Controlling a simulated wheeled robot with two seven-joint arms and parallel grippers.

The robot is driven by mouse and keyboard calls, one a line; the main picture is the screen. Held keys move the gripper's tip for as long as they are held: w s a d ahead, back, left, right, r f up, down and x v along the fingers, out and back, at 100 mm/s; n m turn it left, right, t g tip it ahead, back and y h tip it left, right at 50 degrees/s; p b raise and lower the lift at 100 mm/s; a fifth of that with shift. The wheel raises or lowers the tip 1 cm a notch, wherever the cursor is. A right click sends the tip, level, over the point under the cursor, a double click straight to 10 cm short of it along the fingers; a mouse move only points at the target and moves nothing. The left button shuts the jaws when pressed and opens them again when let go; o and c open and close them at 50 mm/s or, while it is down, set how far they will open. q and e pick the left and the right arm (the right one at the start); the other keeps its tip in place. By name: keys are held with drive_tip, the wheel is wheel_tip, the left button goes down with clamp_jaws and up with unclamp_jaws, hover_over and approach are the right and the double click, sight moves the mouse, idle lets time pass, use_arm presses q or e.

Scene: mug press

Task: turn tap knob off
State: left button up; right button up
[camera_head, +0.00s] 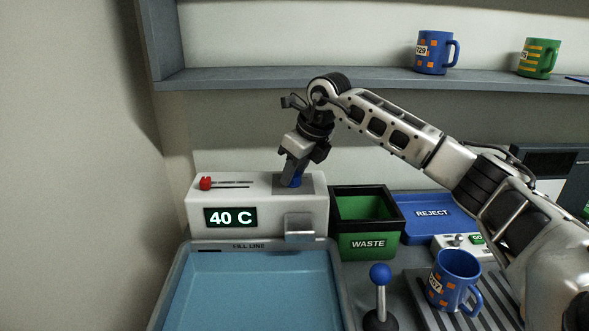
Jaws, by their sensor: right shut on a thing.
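The tap knob (293,181) is blue and sits on top of the white tap box at its right side. My right gripper (293,166) points down onto it and is shut on it, hiding most of the knob. The tap box (263,213) shows "40 C" on its front display, with a grey spout (299,228) at its front right. A red slider (206,183) is at the left end of its slot on the box top. My left gripper is not in view.
A basin of blue water (250,290) lies in front. A green waste bin (366,245), a blue reject tray (425,232), a blue-topped lever (380,275) and a blue mug (455,275) on a ribbed plate stand to the right. Mugs (432,55) (537,58) sit on the shelf above.

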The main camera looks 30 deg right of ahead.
drive_tip(key=shift+n+y, duration=0.3)
drive_tip(key=shift+n, duration=0.3)
drive_tip(key=o, duration=1)
drive_tip(key=v, duration=0.8)
drive_tip(key=b+v, duration=0.1)
drive_tip(key=v, duration=0.7)
drive_tip(key=shift+w+r, duration=0.1)
drive_tip(key=shift+w, duration=0.15)
